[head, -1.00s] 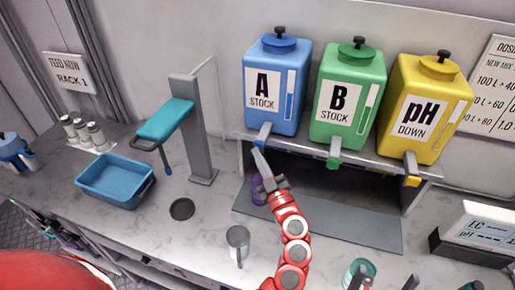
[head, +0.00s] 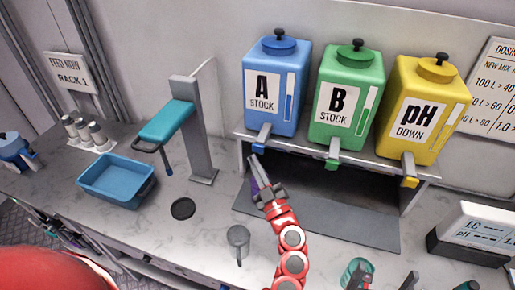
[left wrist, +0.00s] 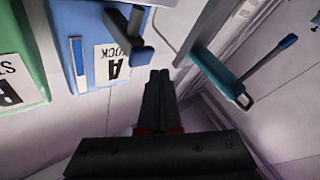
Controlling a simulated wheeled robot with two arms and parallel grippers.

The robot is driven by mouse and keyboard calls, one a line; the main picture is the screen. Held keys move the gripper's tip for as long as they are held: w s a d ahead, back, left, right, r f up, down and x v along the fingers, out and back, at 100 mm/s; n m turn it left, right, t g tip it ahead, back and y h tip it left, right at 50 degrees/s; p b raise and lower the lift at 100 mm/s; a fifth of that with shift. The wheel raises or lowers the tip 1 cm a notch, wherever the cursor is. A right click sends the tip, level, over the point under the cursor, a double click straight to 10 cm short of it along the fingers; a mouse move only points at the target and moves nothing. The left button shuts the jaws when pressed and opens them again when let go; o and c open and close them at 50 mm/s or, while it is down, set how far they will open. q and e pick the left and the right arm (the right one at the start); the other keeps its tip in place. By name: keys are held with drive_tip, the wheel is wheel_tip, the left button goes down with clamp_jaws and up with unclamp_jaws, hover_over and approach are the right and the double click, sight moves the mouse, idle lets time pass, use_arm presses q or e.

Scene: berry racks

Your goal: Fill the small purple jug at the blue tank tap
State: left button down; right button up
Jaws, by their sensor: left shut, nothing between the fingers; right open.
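The blue tank (head: 274,90), marked A STOCK, stands on the shelf with its blue tap (head: 259,148) at the lower front. My left gripper (head: 258,162) is shut and empty, its fingertips just below and near the tap; I cannot tell if they touch it. In the left wrist view the tap (left wrist: 141,52) shows up and to the left of the shut fingers (left wrist: 158,90). The small purple jug (head: 253,187) is mostly hidden behind my left gripper, under the tap; its filling cannot be seen. My right gripper is not in view.
A green tank (head: 345,100) and a yellow tank (head: 425,110) stand to the right. A grey jug (head: 238,240) is in front, a black disc (head: 183,208) left of it. A blue tub (head: 117,185) and a grey post (head: 195,140) with a teal arm stand at left.

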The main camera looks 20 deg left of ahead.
use_arm(q)
drive_tip(key=shift+s+a+p, duration=0.1)
drive_tip(key=shift+s+p, duration=0.6)
drive_tip(key=shift+s, duration=1.45)
